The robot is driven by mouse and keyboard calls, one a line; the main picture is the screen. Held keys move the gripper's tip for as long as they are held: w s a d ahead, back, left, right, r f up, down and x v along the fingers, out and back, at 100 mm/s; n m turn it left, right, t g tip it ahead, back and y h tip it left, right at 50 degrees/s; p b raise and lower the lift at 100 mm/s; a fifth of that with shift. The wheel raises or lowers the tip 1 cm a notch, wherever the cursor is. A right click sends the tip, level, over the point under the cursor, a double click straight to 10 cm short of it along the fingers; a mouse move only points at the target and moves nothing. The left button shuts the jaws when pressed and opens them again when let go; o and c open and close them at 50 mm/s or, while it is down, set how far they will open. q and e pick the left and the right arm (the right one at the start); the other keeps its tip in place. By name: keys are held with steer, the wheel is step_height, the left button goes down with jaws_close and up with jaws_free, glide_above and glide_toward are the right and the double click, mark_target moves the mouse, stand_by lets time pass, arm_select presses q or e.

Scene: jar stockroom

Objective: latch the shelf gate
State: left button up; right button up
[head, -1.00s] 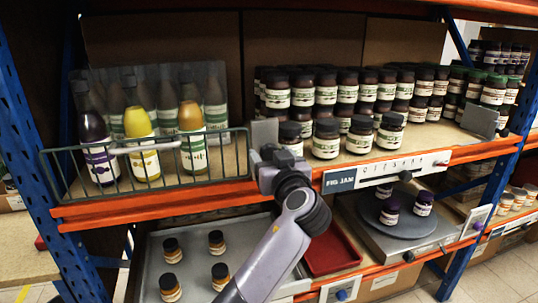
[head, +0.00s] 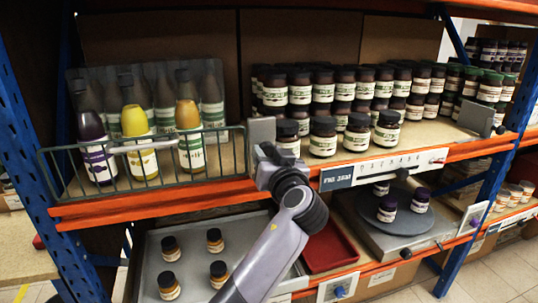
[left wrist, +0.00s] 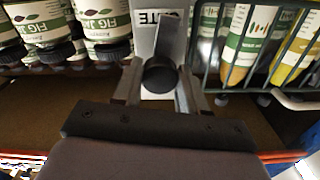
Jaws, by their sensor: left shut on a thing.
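The shelf gate (head: 100,185) is a green wire gate with a pale handle bar, standing upright across the left shelf bay in front of tall bottles. A grey latch plate (head: 262,131) stands at its right end; part of its lettering shows in the left wrist view (left wrist: 146,35). My left gripper (head: 266,160) is at this plate. In the left wrist view it (left wrist: 160,88) is shut on the black latch knob (left wrist: 160,74) of a grey lever (left wrist: 172,40). In the head view the arm hides the knob and lever. My right gripper is out of view.
Bottles (head: 138,135) stand close behind the gate. Dark jars (head: 323,135) fill the shelf right of the latch. Below are a grey tray (head: 193,250) with small jars, a red tray (head: 325,250) and a round turntable (head: 400,220) with jars.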

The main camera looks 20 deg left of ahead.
arm_select(q)
steer(key=m+p, duration=0.1)
steer(key=m, duration=0.2)
steer(key=shift+r+m, duration=0.15)
steer(key=shift+m, duration=0.25)
steer(key=m+p, duration=0.1)
steer(key=m, duration=0.3)
steer(key=shift+a+m+p, duration=0.1)
steer(key=shift+m+p, duration=0.2)
steer(key=shift+p, duration=0.1)
steer(key=m, duration=0.3)
steer(key=shift+m+p, duration=0.3)
steer(key=shift+m, duration=1.8)
steer(key=shift+r, duration=0.1)
steer(key=o, duration=1.1)
steer(key=shift+c, duration=0.2)
